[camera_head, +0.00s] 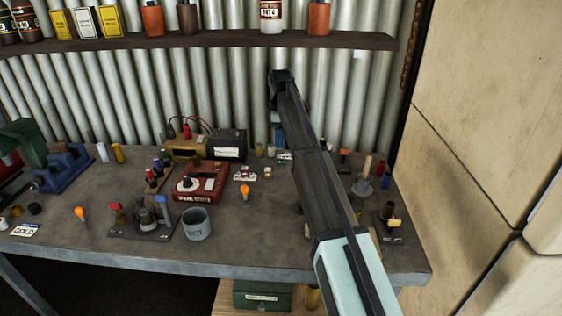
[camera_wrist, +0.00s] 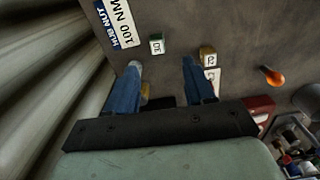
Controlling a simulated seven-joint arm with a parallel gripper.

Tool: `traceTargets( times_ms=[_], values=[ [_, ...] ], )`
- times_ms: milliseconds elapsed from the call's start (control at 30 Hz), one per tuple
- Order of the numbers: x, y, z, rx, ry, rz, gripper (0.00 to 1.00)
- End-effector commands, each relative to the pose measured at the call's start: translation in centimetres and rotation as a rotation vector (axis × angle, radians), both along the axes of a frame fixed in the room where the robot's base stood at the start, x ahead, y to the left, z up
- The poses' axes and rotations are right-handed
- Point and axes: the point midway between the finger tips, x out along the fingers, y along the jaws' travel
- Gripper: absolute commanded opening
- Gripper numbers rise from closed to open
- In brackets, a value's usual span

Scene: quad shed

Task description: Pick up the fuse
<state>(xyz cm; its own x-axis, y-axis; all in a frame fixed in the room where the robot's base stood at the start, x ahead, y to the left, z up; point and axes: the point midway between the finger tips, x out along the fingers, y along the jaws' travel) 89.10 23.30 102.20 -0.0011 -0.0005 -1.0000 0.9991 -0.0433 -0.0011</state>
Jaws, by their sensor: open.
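My gripper (camera_wrist: 162,64) is open, with its two blue fingers apart over the back of the bench. In the head view my gripper (camera_head: 277,132) is partly hidden by my dark arm. No part is plainly marked as the fuse. The likeliest are small labelled blocks: a green and white block (camera_wrist: 156,44) just beyond the opening, and a tan block (camera_wrist: 208,57) by the right finger, next to a white label (camera_wrist: 212,75). A yellowish piece (camera_wrist: 146,91) shows low beside the left finger, partly hidden. Nothing is held.
The bench (camera_head: 290,258) carries a black battery (camera_head: 228,146), a red tester (camera_head: 201,183), an orange bulb (camera_head: 245,191) and a grey cup (camera_head: 196,224). A hub nut label (camera_wrist: 116,22) lies near the corrugated wall (camera_head: 230,85). A shelf (camera_head: 200,40) runs above.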

Motion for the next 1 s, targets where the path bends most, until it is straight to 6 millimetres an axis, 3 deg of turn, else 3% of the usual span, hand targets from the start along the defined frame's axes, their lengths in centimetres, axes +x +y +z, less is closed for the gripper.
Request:
traceTargets(
  times_ms=[200,467,800,1000],
  values=[
    [0.0,0.0,-3.3,0.000,0.000,0.000,0.53],
    [0.1,-0.1,-4.6,0.000,0.000,-0.001,0.53],
    [0.3,-0.3,-8.6,0.000,-0.001,0.000,0.53],
    [0.3,-0.3,-8.9,0.000,-0.002,0.000,0.53]
  ],
)
